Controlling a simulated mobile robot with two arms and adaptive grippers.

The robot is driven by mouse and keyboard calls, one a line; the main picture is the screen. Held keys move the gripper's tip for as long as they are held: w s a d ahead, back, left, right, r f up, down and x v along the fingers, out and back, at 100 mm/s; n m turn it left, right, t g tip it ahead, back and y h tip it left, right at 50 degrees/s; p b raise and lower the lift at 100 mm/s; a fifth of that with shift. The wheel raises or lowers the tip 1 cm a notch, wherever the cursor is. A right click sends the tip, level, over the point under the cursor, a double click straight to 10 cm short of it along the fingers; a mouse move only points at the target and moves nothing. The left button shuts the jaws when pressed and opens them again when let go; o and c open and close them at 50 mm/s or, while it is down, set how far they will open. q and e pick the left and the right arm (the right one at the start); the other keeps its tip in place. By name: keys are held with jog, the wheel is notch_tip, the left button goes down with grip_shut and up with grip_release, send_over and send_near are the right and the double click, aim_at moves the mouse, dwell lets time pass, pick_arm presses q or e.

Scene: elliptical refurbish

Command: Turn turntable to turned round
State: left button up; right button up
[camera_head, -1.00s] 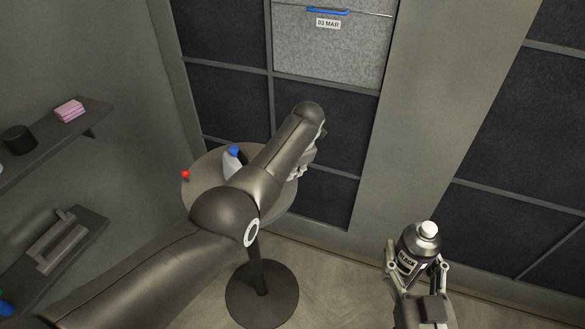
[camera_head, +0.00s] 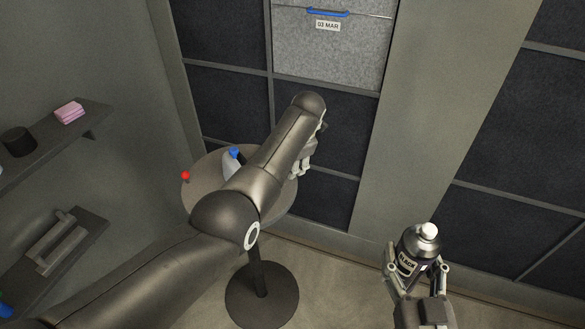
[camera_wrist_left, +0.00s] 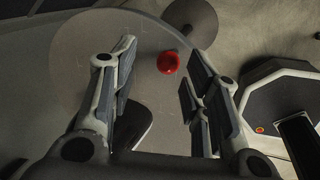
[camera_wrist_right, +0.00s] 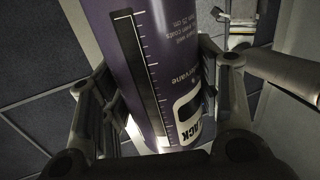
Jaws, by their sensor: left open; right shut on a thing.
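The round grey turntable (camera_head: 200,197) stands on a single post with a dark round foot (camera_head: 262,296). A red knob (camera_head: 185,175) is at its left edge, and my left arm covers much of its top. My left gripper (camera_head: 303,168) is at the turntable's right side, partly hidden by its own wrist. In the left wrist view its fingers (camera_wrist_left: 160,52) are spread, with a red ball (camera_wrist_left: 168,62) seen between them; whether they touch it I cannot tell. My right gripper (camera_head: 418,277) is shut on a dark spray can (camera_head: 416,250) with a white cap, also in the right wrist view (camera_wrist_right: 150,60).
A white bottle with a blue cap (camera_head: 234,153) stands on the turntable behind my left arm. Shelves (camera_head: 95,118) on the left wall hold a pink stack (camera_head: 69,111) and a black round object (camera_head: 18,141). Dark panels and a grey drawer (camera_head: 330,50) lie behind.

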jog(key=shift+r, duration=0.1)
pick_arm(q)
notch_tip(320, 180, up, 7)
dwell(0.3)
